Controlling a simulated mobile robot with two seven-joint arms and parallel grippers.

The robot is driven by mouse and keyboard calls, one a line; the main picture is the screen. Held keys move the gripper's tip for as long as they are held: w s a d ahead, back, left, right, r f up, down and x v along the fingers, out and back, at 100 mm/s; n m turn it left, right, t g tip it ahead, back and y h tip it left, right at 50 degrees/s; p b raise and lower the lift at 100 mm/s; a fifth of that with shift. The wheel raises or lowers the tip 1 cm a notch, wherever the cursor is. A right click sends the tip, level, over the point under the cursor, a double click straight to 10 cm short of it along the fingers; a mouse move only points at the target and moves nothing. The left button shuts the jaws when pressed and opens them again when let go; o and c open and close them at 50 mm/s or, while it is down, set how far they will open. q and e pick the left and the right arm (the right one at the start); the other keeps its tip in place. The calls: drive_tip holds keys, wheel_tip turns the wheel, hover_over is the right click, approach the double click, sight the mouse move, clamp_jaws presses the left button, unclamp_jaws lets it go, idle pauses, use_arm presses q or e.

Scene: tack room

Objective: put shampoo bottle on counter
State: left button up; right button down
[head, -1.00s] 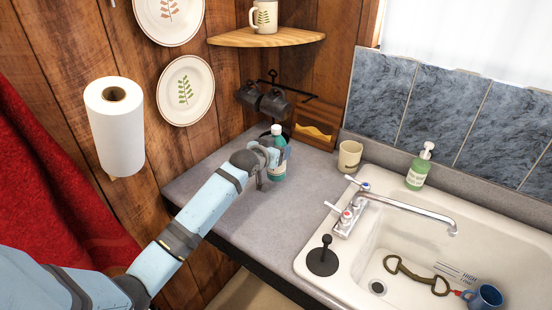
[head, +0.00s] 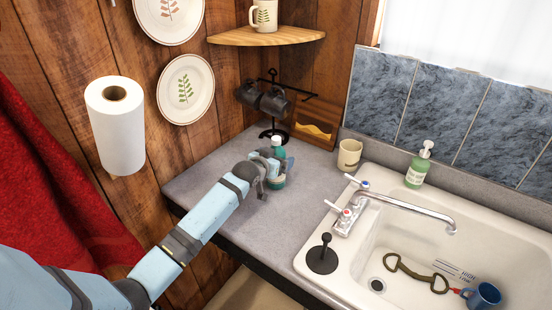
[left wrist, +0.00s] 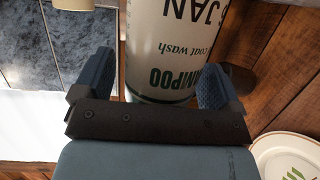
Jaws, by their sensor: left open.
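The gripper hides part of the bottle in the head view. My right gripper is not in view.
The white sink (head: 402,249) has a faucet and green soap dispenser (head: 418,168). The front counter is clear.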

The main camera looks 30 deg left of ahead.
use_arm(q)
drive_tip(key=b+v, duration=0.1)
drive_tip(key=v, duration=1.1)
drive_tip(key=shift+r, duration=0.1)
